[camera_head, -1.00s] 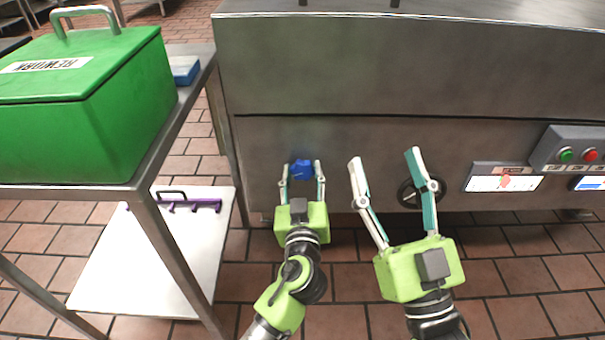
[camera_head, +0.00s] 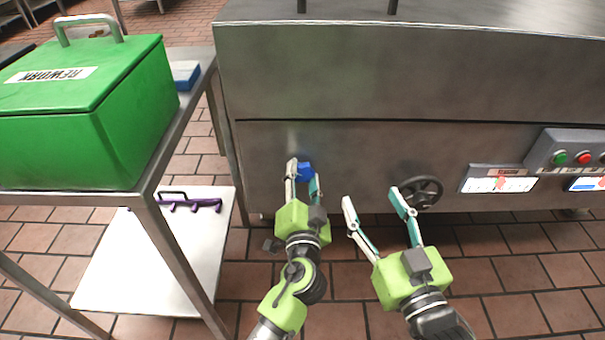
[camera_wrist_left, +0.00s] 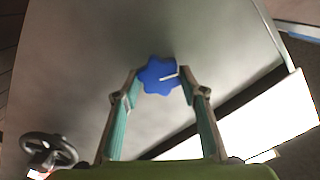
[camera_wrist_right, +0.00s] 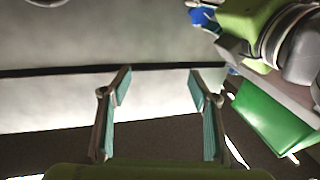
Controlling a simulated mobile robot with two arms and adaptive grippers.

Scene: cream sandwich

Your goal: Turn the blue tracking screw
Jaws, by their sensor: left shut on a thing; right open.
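The blue tracking screw (camera_head: 305,171) is a lobed knob on the front panel of the steel machine. My left gripper (camera_head: 303,178) is at the screw with a finger on each side, shut on it. In the left wrist view the blue screw (camera_wrist_left: 158,75) sits between the fingertips, with a white mark on its face. My right gripper (camera_head: 373,196) is open and empty in front of the panel, just left of the black handwheel (camera_head: 422,191). In the right wrist view nothing lies between its fingers (camera_wrist_right: 160,80).
The steel machine (camera_head: 400,70) fills the back. A control box (camera_head: 570,150) with green and red buttons is at the right. A green REWORK box (camera_head: 80,120) stands on a steel table at the left, above a white lower shelf (camera_head: 150,260) holding a purple rack.

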